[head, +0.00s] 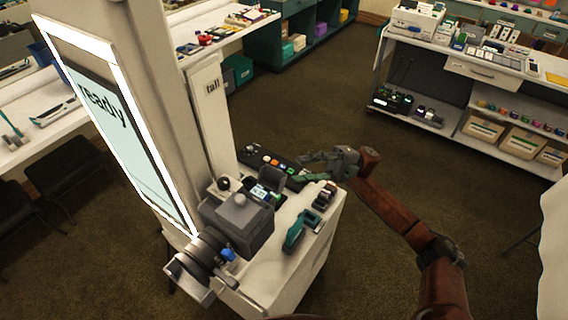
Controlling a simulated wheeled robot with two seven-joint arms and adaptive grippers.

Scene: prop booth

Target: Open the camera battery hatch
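A grey camera (238,222) with a round knob on top sits on a white stand (292,280). Its lens (207,250) points to the lower left. A small raised dark panel (271,178) and a lit screen show at its far side. I cannot make out the battery hatch or tell its state. My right gripper (304,168) is over the far right edge of the stand, beyond the camera and apart from it. Its fingers are spread, pointing left, with nothing seen between them. My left gripper is not in view.
A teal tool (296,232) and a small dark device (324,196) lie right of the camera. A dark strip with knobs (272,160) lies behind. A tall pillar with a "ready" screen (118,135) stands at left. Open floor (330,100) lies behind and right; a shelf cart (425,75) stands beyond.

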